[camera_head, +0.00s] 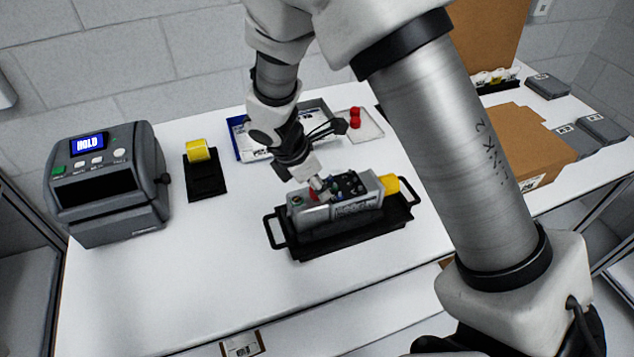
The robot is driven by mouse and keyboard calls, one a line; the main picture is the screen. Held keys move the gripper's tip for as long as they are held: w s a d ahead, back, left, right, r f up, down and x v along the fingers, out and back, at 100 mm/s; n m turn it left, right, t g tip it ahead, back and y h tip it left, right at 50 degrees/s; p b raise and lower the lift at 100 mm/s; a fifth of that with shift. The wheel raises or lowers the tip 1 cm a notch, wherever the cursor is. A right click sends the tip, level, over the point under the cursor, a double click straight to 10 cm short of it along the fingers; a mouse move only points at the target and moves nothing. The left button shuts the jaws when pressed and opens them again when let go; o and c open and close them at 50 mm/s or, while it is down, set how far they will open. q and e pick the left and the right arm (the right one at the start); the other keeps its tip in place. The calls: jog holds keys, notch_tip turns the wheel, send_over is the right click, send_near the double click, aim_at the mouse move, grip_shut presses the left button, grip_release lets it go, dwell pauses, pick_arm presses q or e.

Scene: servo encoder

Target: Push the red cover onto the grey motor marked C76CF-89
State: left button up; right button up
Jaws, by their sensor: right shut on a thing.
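The grey motor (345,212) lies in a black handled carrier (345,244) at the middle of the table. It has a yellow end (389,184) on the right and small dark and green parts on top. Its marking is too small to read. My right gripper (317,186) reaches down to the left part of the motor's top. It is shut on a small red cover (313,195), mostly hidden by the fingertips. The cover is at the motor's top; I cannot tell how far it is seated. My left gripper is not in view.
A grey device with a HOLD screen (107,187) stands at the left, beside a yellow roll on a black holder (205,182). A blue-edged tray (240,143) and a pale tray with red pieces (355,118) lie behind. The front left table is clear.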

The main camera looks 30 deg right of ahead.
jog(key=shift+f, duration=0.1)
jog(key=o, duration=0.7)
jog(key=shift+o, duration=0.2)
jog(key=v, duration=1.2)
